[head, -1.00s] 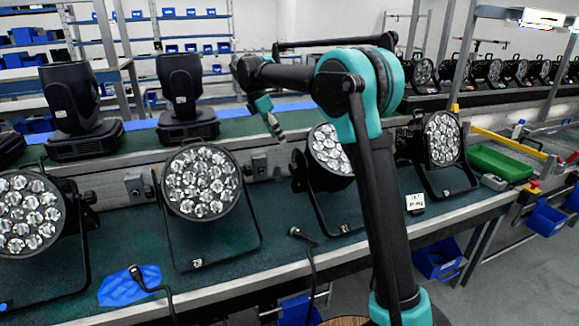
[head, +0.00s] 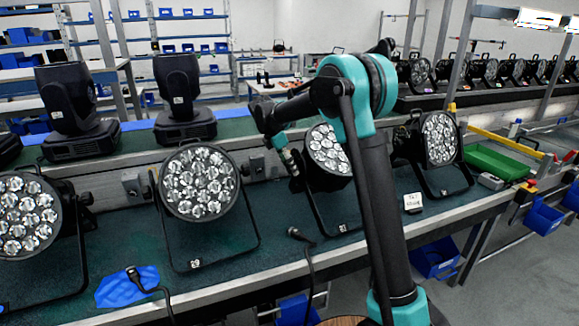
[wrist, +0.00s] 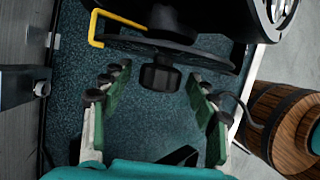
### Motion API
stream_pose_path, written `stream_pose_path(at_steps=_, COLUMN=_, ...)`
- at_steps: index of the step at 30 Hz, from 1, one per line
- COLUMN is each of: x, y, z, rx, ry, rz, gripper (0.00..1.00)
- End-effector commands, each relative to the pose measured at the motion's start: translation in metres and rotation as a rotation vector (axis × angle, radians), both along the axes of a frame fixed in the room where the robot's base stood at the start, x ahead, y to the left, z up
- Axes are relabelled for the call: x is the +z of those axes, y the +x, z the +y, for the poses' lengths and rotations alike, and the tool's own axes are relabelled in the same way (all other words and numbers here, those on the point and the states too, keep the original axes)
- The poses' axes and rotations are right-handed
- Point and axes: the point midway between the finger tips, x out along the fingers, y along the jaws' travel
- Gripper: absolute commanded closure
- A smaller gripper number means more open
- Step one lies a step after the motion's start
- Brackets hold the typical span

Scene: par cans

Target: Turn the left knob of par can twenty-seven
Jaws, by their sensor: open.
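A black par can (head: 327,150) with a cluster of clear lenses stands on the bench, partly hidden by my arm. Its label is too small to read surely. My gripper (head: 291,163) is at its left side. In the wrist view, a black ribbed knob (wrist: 160,77) sticks out from the dark bracket below the lamp body (wrist: 225,15). My gripper (wrist: 158,90) is open, with its green fingers on either side of and just short of the knob. The fingers look apart from it, and nothing is held.
Another par can (head: 199,182) stands to the left and one (head: 440,140) to the right. A blue cloth (head: 127,287) and a cable (head: 309,262) lie near the front edge. A yellow hook (wrist: 95,28) and wooden barrel (wrist: 285,125) show in the wrist view.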

Motion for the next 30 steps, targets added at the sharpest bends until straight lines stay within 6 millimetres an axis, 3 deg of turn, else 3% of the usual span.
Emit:
stream_pose_path(at_steps=5, x=0.0001, y=0.0001, z=0.0001, rx=0.000, ry=0.000, rz=0.000, gripper=0.40)
stream_pose_path(at_steps=17, x=0.0002, y=0.0000, z=0.0002, rx=0.000, ry=0.000, rz=0.000, gripper=0.90)
stream_pose_path(at_steps=30, x=0.0004, y=-0.0026, z=-0.0009, rx=0.000, ry=0.044, rz=-0.090, gripper=0.91)
